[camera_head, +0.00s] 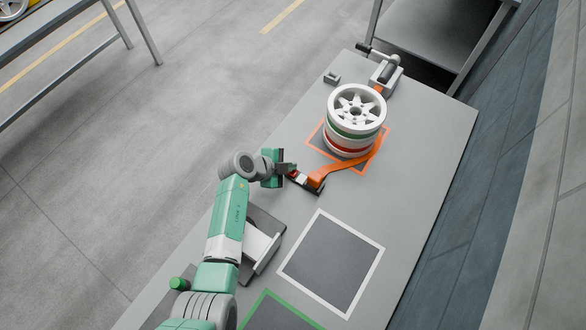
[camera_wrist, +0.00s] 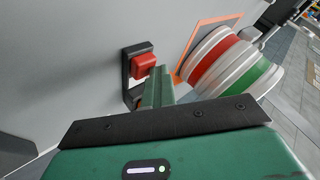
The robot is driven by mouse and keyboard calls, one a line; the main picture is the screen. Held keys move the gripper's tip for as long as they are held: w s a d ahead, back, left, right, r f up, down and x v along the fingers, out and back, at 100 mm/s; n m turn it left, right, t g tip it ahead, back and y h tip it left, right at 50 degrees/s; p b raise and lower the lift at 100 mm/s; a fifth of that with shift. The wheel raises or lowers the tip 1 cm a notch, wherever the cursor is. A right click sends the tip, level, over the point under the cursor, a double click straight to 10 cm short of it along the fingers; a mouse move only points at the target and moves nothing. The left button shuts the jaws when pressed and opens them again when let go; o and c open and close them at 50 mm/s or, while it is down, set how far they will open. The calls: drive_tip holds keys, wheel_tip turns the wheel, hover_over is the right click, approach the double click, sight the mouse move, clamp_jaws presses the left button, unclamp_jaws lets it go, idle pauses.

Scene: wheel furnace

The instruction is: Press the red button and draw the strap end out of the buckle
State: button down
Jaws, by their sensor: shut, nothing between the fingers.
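The black buckle (camera_head: 302,183) lies on the grey table, and it also shows in the wrist view (camera_wrist: 128,70). Its red button (camera_wrist: 143,66) faces my gripper. The orange strap (camera_head: 345,164) runs from the wheel stack (camera_head: 352,118) to the buckle; whether its end sits inside is not clear. My gripper (camera_head: 290,168) is shut and empty, beside the buckle. In the wrist view its green fingertips (camera_wrist: 157,82) are close to the red button; I cannot tell whether they touch it.
The wheel stack stands on an orange-outlined square. A grey-white device (camera_head: 385,75) with a dark roller stands behind it, with a small grey block (camera_head: 332,78) nearby. A white-outlined dark square (camera_head: 331,262) in front is empty. A grey-white holder (camera_head: 262,245) stands beside my arm.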

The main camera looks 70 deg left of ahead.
drive_tip(key=shift+s+d+f, duration=0.2)
drive_tip(key=shift+f, duration=0.4)
drive_tip(key=shift+s+d+f, duration=0.2)
drive_tip(key=shift+f, duration=0.35)
drive_tip(key=shift+w+a+r+p, duration=0.15)
drive_tip(key=shift+r+p, duration=0.4)
drive_tip(key=shift+r, duration=0.3)
drive_tip(key=shift+d+r, duration=0.1)
drive_tip(key=shift+d, duration=0.1)
drive_tip(key=shift+r+p, duration=0.25)
drive_tip(key=shift+p, duration=0.1)
drive_tip(key=r+p, duration=0.1)
drive_tip(key=r, duration=0.1)
drive_tip(key=r+p, duration=0.1)
drive_tip(key=r, duration=0.1)
drive_tip(key=r+p, duration=0.1)
drive_tip(key=shift+s+d+r, duration=0.15)
drive_tip(key=shift+s+r, duration=0.1)
drive_tip(key=shift+r, duration=0.15)
